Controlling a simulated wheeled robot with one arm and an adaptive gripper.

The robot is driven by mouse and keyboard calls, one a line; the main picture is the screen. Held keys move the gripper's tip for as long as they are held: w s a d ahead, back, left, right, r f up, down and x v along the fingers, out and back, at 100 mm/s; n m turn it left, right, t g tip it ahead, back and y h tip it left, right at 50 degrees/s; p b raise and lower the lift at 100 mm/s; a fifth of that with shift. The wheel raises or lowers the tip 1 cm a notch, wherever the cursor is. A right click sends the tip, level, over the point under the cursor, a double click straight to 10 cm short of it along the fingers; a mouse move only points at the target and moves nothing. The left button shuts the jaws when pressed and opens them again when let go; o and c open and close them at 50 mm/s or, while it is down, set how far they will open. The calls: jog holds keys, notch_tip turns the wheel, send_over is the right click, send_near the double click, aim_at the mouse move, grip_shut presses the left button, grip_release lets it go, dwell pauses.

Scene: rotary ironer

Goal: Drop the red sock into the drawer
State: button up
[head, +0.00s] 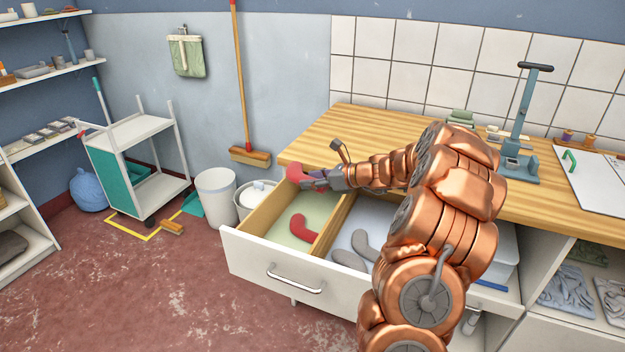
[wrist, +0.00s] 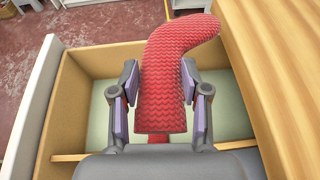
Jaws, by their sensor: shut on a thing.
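My gripper (head: 318,180) is shut on a red knitted sock (wrist: 166,85), its fingers on either side of it. The held sock also shows in the head view (head: 294,172), at the back left of the open drawer (head: 255,256). In the wrist view the held sock is above the drawer's left compartment (wrist: 97,125), with its bent end over the drawer's far wall. Another red sock (head: 301,228) lies in the left compartment. Grey socks (head: 362,244) lie in the right compartment, past a wooden divider (head: 333,224). My arm hides part of the right side of the drawer.
The wooden counter (head: 372,128) adjoins the drawer at the back. A broom (head: 250,155) leans on the wall. The floor in front of the drawer is clear.

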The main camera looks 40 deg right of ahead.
notch_tip(320, 180, down, 4)
jog(key=b, duration=0.3)
jog(key=shift+f+b, duration=0.15)
jog(key=shift+b, duration=0.25)
jog(key=o, duration=0.9)
jog(key=shift+c, duration=0.2)
jog(key=shift+s, duration=0.1)
jog(key=v, duration=1.2)
jog(key=shift+d, duration=0.1)
